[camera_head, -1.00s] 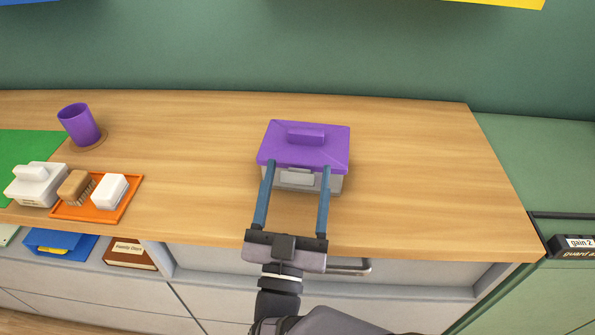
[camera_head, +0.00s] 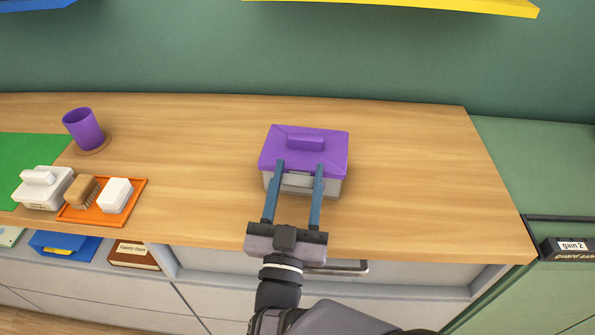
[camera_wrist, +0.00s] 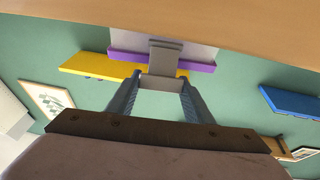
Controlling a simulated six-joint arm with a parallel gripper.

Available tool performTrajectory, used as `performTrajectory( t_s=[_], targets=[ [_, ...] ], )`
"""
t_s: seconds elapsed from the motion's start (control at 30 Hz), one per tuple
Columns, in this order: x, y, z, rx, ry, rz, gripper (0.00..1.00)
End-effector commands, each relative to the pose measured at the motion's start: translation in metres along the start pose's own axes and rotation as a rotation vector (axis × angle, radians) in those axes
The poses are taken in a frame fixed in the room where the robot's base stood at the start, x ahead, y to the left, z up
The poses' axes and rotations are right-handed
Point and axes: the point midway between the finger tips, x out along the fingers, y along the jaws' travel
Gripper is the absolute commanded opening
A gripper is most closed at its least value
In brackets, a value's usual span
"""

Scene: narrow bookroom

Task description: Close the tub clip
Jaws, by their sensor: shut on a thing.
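The tub (camera_head: 332,187) is a grey box with a purple lid (camera_head: 335,146) that sits on its top. The wrist view shows the fingertips (camera_wrist: 162,77) at the clip's sides; exact contact is hard to see.
Left on the counter (camera_head: 420,180) are a purple cup (camera_head: 84,128) on a coaster, an orange tray (camera_head: 88,214) with a brush and a white block, and a white lidded box (camera_head: 42,188). The counter around the tub is clear. A drawer handle (camera_head: 345,267) is below.

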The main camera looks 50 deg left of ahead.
Motion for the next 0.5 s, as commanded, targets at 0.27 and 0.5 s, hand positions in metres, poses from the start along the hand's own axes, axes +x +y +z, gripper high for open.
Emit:
performTrajectory(
  t_s=[0.27, 0.5],
  targets=[
    [0.011, 0.0, -0.01, -0.002, -0.168, 0.0, 0.24],
    [0.016, 0.0, -0.007, -0.001, -0.272, 0.001, 0.24]
  ],
)
